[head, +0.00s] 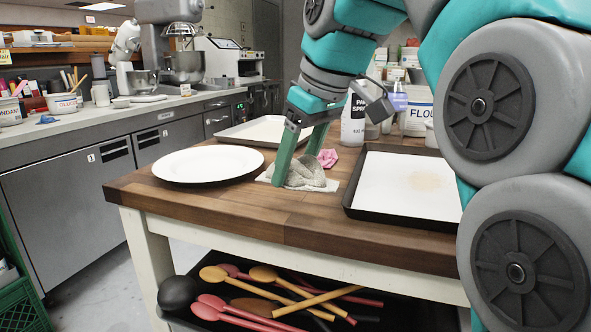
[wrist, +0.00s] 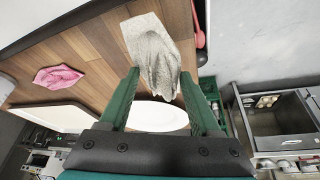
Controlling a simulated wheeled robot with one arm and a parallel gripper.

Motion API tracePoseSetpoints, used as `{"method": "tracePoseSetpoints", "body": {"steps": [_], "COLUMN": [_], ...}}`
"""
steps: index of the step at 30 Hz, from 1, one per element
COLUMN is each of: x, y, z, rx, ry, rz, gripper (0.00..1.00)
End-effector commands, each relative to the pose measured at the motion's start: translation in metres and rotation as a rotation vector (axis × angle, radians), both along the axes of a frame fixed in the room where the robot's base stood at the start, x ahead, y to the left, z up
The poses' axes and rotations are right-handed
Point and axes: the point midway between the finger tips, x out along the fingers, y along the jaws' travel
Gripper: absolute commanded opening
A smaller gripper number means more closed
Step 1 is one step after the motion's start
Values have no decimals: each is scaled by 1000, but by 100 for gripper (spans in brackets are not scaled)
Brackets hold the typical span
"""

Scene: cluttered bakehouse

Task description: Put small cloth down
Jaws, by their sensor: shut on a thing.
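A crumpled grey cloth (head: 306,173) is between the fingers of my gripper (head: 298,165), low over the wooden table. My gripper is shut on it; in the wrist view the bunched grey cloth (wrist: 157,62) fills the space between the fingertips (wrist: 160,74). A flat whitish cloth or paper (head: 328,185) lies on the table right under the grey cloth, and its pale end (wrist: 143,27) shows in the wrist view. I cannot tell whether the grey cloth touches it. A small pink cloth (head: 327,158) lies crumpled just behind my gripper, apart from it.
A white plate (head: 208,164) stands left of my gripper. A dark-rimmed tray (head: 352,203) lies close on the right, and another tray (head: 252,132) behind. Bottles and a flour tub (head: 417,121) crowd the back. The table's front strip (head: 240,208) is bare. Spoons fill the shelf below.

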Motion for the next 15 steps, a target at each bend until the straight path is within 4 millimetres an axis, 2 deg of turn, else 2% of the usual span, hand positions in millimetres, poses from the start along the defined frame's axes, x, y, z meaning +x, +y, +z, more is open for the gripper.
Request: {"method": "tracePoseSetpoints", "body": {"steps": [3,9,15], "x": [25,57,70], "y": [0,1,1], "z": [-3,-5,-6], "rx": [-2,-2,0], "ry": [4,3,-2], "rz": [0,-2,-1], "gripper": [0,0,0]}}
